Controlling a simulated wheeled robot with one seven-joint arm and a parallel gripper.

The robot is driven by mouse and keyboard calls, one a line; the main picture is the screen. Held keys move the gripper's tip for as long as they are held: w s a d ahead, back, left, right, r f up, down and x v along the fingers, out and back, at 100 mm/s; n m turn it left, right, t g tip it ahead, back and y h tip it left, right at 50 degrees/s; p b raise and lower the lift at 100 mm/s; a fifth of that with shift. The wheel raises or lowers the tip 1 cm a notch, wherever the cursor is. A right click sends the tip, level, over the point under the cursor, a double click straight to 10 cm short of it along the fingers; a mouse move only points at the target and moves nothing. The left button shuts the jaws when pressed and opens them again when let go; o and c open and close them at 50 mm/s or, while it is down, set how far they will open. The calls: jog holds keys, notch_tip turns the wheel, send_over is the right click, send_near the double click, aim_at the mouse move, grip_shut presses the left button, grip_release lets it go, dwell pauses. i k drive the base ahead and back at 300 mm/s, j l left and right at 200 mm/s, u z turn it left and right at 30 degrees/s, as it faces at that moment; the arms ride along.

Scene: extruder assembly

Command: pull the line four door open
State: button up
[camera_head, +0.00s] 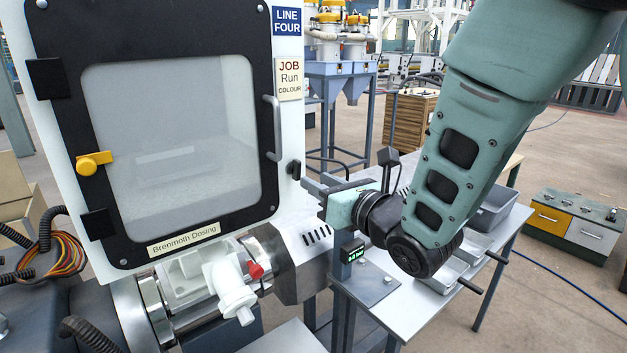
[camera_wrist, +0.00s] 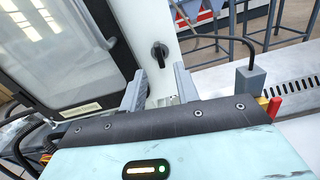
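The line four door (camera_head: 262,60) is a black frame around a clear window, lying flat against the white housing under the LINE FOUR sign (camera_head: 287,21). It looks closed. Its grey bar handle (camera_head: 273,128) stands upright on the right side. A black turn knob (camera_head: 294,170) sits on the white housing right of the door; it also shows in the wrist view (camera_wrist: 158,53). My gripper (camera_head: 314,184) is just right of and below the knob, apart from the handle. In the wrist view my gripper (camera_wrist: 159,76) has its fingers spread, with the knob beyond the gap and nothing between them.
A yellow latch-like part (camera_head: 93,163) is on the door's left. White pipe fittings with a red cap (camera_head: 255,270) lie below the door. A metal table (camera_head: 408,315) with grey trays (camera_head: 497,207) stands at the right, below my arm.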

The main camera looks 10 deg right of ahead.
aim_at(68, 37)
jog(key=k+l, duration=0.2)
jog(key=k, duration=0.2)
jog(key=k+l, duration=0.2)
jog(key=k, duration=0.25)
